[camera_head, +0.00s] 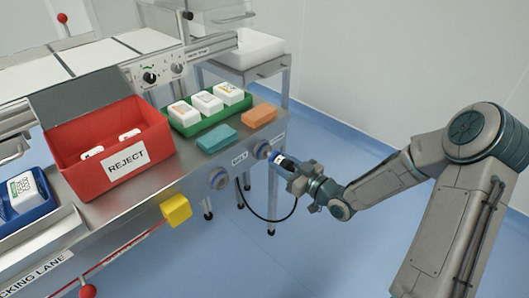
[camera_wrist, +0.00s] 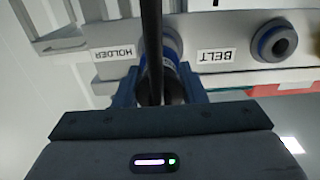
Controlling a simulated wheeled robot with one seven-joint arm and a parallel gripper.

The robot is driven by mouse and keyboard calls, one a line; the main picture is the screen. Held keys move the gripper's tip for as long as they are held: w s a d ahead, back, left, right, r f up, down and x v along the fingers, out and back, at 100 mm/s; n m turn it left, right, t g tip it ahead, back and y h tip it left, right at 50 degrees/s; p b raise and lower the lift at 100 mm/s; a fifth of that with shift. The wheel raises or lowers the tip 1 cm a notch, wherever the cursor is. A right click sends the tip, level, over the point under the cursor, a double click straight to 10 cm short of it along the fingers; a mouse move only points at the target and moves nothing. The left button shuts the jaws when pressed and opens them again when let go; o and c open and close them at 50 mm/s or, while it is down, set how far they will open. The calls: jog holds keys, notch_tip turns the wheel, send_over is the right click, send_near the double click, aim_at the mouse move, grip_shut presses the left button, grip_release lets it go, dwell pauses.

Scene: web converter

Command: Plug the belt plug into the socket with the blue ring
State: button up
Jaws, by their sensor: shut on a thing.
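The belt plug (camera_head: 281,158), dark with a white band and some blue, is between the fingers of my gripper (camera_head: 288,166). In the wrist view my gripper (camera_wrist: 160,92) is shut on the plug (camera_wrist: 172,88), with its black cable (camera_wrist: 151,40) crossing in front. The plug points at the round holder (camera_head: 262,150) on the bench's front; whether its tip is still inside cannot be told. The BELT socket (camera_head: 217,179) is left of the holder in the head view. In the wrist view this socket (camera_wrist: 273,41) shows a blue ring and a dark, empty opening.
The black cable (camera_head: 270,219) hangs in a loop below the bench front. A yellow box (camera_head: 176,209) sticks out left of the BELT socket. A red REJECT bin (camera_head: 85,171), teal block (camera_head: 217,139) and orange block (camera_head: 259,116) are on the bench. Floor on the right is clear.

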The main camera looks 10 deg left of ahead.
jog(key=shift+s+d, duration=0.35)
jog(key=shift+d, duration=0.05)
jog(key=shift+d, duration=0.1)
jog(key=shift+p+v, duration=0.3)
jog(key=shift+v, duration=1.6)
